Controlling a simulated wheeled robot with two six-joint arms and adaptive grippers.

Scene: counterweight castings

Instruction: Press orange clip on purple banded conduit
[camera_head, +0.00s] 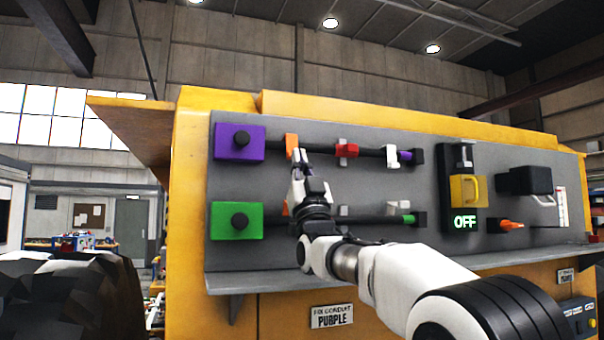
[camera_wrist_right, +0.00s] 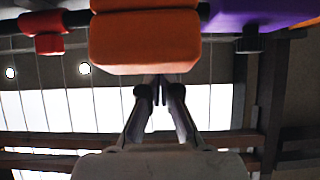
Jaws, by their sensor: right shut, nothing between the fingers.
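The purple banded conduit (camera_head: 372,152) runs from a purple box (camera_head: 240,143) to a dark end block, with a purple band (camera_head: 405,156) near its right end. An orange clip (camera_head: 291,146) sits on it just right of the box. A red clip (camera_head: 347,150) and a white clip (camera_head: 392,156) are further right. My right gripper (camera_head: 298,157) is shut and empty, its tips close to the orange clip. In the wrist view the orange clip (camera_wrist_right: 145,42) is large, just above the closed fingertips (camera_wrist_right: 160,82); contact cannot be told. My left gripper is not in view.
A green box (camera_head: 236,220) with a green-banded conduit (camera_head: 390,219) lies below, partly behind my arm. A shelf edge (camera_head: 240,283) runs under the panel. A sign reads "FIX CONDUIT PURPLE" (camera_head: 331,317).

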